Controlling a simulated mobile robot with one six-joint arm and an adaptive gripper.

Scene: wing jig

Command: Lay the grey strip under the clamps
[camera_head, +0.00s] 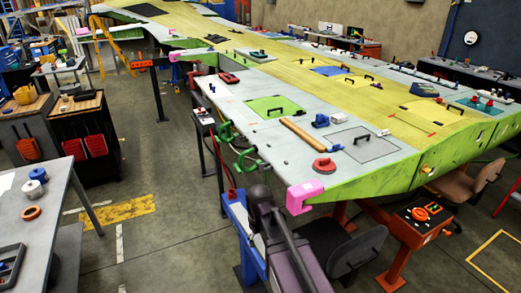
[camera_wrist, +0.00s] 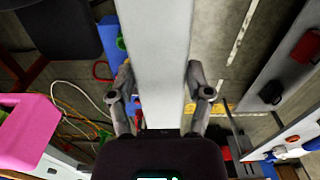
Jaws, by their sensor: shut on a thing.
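A long, flat grey strip (camera_wrist: 154,40) runs up the middle of the wrist view. My gripper (camera_wrist: 160,85) has one finger on each side of it and is shut on it. I cannot make out the strip in the head view, where my dark arm fills the bottom centre. Two green clamps, a farther one (camera_head: 225,132) and a nearer one (camera_head: 247,160), stand along the left edge of the wing (camera_head: 300,150), beyond my arm. A bit of green shows left of the strip in the wrist view; I cannot tell which clamp it is.
A pink block (camera_head: 300,197) caps the near wing corner, and pink shows left in the wrist view (camera_wrist: 28,130). A blue post (camera_head: 240,235) stands beside my arm. A hammer (camera_head: 303,133) and red disc (camera_head: 324,165) lie on the wing. Open floor (camera_head: 165,180) lies left.

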